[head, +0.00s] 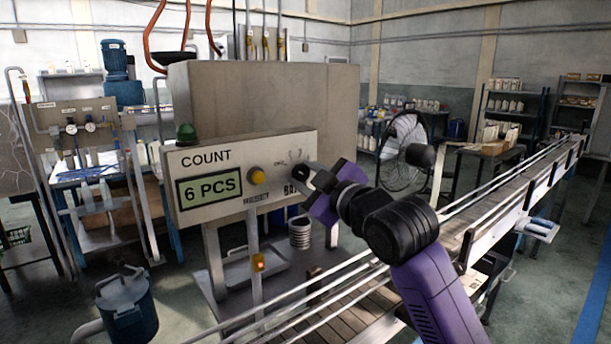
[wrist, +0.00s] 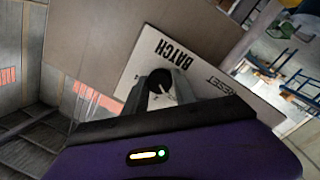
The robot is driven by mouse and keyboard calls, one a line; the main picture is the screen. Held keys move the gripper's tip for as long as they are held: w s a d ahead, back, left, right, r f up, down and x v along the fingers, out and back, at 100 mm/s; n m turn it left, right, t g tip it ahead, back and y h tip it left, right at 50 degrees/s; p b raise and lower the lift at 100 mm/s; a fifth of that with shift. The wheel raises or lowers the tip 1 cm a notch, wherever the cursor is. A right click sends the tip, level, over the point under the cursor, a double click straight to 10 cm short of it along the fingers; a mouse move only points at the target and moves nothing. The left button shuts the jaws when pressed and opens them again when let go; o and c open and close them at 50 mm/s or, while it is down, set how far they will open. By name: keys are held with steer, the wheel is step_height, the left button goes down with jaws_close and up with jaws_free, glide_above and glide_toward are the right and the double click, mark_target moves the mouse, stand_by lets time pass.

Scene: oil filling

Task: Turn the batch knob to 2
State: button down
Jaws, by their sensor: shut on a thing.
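The beige control panel (head: 225,158) shows "COUNT" and a green display (head: 208,189) reading "6 PCS". The batch knob (wrist: 159,76) is dark and round, with a pale pointer line. It sits on the panel beside the word "BATCH", which appears upside down in the wrist view. In the wrist view my gripper (wrist: 161,88) is shut on the knob, with a finger on each side. The dial marks are too small or covered to tell the knob's setting.
A yellow button (head: 257,177) sits left of my gripper, and a green dome lamp (head: 186,133) is on the panel's top left. The conveyor (head: 480,212) with metal rails runs below my arm. A blue can (head: 127,305) stands at the lower left.

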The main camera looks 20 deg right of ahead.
steer(key=m+p, duration=0.3)
steer(key=m, duration=0.1)
steer(key=shift+r+m+g, duration=0.15)
steer(key=shift+m+g, duration=0.15)
steer(key=shift+m+p, duration=0.7)
steer(key=shift+m, duration=0.5)
steer(key=c, duration=1)
jaws_free()
steer(key=shift+c, duration=0.2)
